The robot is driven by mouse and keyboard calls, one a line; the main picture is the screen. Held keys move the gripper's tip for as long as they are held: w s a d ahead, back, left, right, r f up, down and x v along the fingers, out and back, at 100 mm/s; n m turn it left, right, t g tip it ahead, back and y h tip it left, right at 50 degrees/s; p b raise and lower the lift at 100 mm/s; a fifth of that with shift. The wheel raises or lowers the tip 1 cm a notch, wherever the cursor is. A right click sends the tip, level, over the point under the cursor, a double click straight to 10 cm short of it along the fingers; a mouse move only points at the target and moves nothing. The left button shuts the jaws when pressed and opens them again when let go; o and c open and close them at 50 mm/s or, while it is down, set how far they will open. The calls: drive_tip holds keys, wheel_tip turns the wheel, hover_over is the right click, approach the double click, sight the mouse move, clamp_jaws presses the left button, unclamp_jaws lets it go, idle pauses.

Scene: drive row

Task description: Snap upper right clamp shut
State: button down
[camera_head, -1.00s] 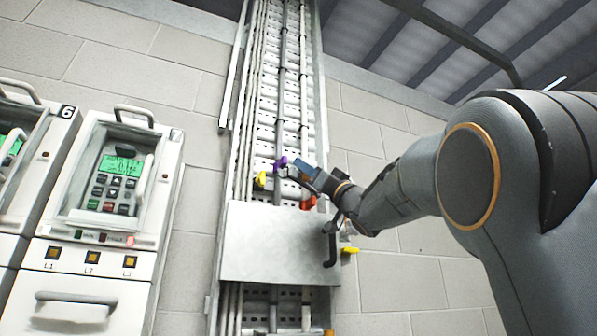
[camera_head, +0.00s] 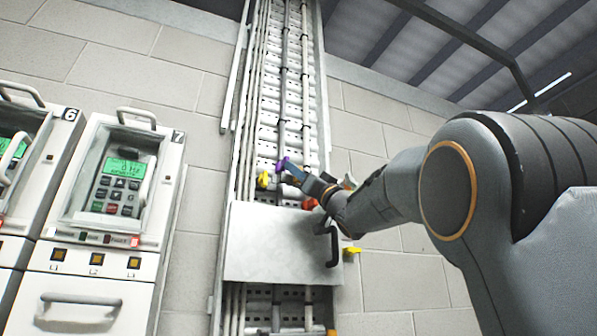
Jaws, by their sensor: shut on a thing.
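A purple clamp lever (camera_head: 282,164) shows on the cable ladder, above the grey cover plate (camera_head: 266,262). My gripper (camera_head: 289,170) reaches in from the right and is shut at the purple lever, small in view. My fingers and wrist partly hide the lever's base, so how far the clamp is closed cannot be told. A yellow clamp piece (camera_head: 263,180) is to the left. An orange-red piece (camera_head: 309,204) is just below my wrist, at the plate's top right.
A black handle (camera_head: 333,247) stands out at the plate's right side, beside a yellow piece (camera_head: 351,250). Cables run up the ladder (camera_head: 297,80). Drive cabinets (camera_head: 112,190) stand at the left. The wall right of the ladder is clear.

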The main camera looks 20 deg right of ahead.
drive_tip(key=c, duration=1.6)
unclamp_jaws()
drive_tip(key=shift+o, duration=0.2)
drive_tip(key=shift+d, duration=0.1)
drive_tip(key=b+v, duration=0.2)
drive_tip(key=v, duration=0.5)
drive_tip(key=shift+s+f+b, duration=0.25)
drive_tip(key=shift+b, duration=0.15)
drive_tip(key=shift+d, duration=0.15)
